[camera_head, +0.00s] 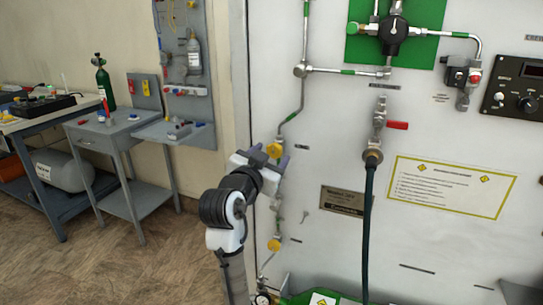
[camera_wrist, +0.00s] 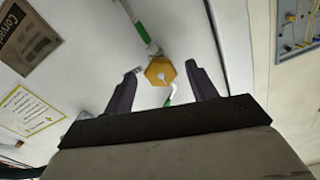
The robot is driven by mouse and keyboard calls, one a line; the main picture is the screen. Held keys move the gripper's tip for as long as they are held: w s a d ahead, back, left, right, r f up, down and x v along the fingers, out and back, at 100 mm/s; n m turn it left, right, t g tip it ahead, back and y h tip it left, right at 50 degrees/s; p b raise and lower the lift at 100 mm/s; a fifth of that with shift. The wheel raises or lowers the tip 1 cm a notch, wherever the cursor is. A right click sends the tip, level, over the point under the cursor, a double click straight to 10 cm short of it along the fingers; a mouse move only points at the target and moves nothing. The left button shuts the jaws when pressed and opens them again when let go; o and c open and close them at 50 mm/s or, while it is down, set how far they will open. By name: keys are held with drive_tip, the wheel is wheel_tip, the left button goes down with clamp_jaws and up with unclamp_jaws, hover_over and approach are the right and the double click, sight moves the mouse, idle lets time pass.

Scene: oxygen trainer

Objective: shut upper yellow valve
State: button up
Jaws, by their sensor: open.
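The upper yellow valve (camera_head: 274,150) is a small yellow knob on the pipe at the left edge of the white panel. In the wrist view its yellow hexagonal face (camera_wrist: 160,71) lies between and beyond my two open fingers. My gripper (camera_head: 268,157) is at the valve in the head view, with a finger on either side of it. In the wrist view the gripper (camera_wrist: 160,82) is open, and gaps show between each finger and the knob. A second yellow valve (camera_head: 274,245) sits lower on the same pipe line.
The white panel (camera_head: 330,110) carries a red-handled valve (camera_head: 396,125) with a dark hose (camera_head: 367,230), a black regulator knob (camera_head: 393,31) and a yellow-bordered sign (camera_head: 452,186). A grey table (camera_head: 110,122) stands at the left. Open floor (camera_head: 120,265) lies left of my arm.

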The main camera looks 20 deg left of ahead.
drive_tip(key=s+b, duration=0.1)
drive_tip(key=s, duration=1.1)
drive_tip(key=shift+s+a+b, duration=0.2)
drive_tip(key=shift+s+b, duration=0.05)
drive_tip(key=shift+b, duration=0.05)
